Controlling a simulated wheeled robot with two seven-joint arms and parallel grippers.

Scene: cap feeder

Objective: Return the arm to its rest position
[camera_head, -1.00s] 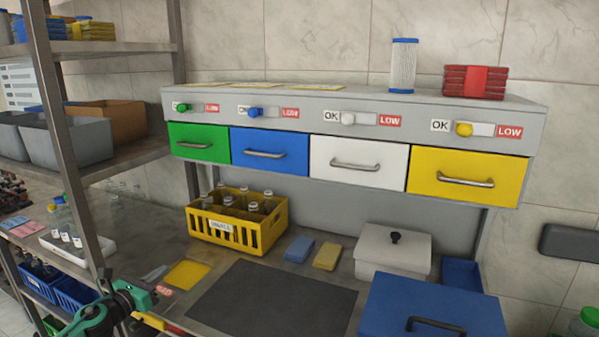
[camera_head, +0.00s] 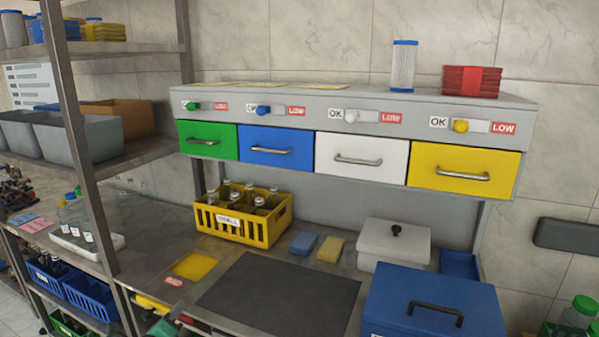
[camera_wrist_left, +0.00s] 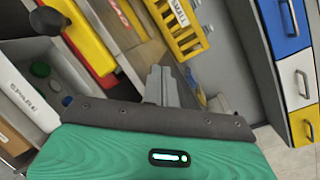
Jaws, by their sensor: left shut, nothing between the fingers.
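My left gripper (camera_head: 175,315) shows only as a small part at the bottom edge of the head view, low in front of the bench (camera_head: 140,245). In the left wrist view its two grey fingers (camera_wrist_left: 161,86) are together with nothing between them, beyond the green gripper body. Most of the left arm is out of the head view. My right gripper is in neither view.
A yellow crate (camera_head: 282,224) of bottles, a dark mat (camera_head: 275,297), a white lidded box (camera_head: 380,258) and a blue box (camera_head: 435,287) stand on the bench. Coloured drawers (camera_head: 362,160) hang above. A metal shelf post (camera_head: 82,150) stands at left.

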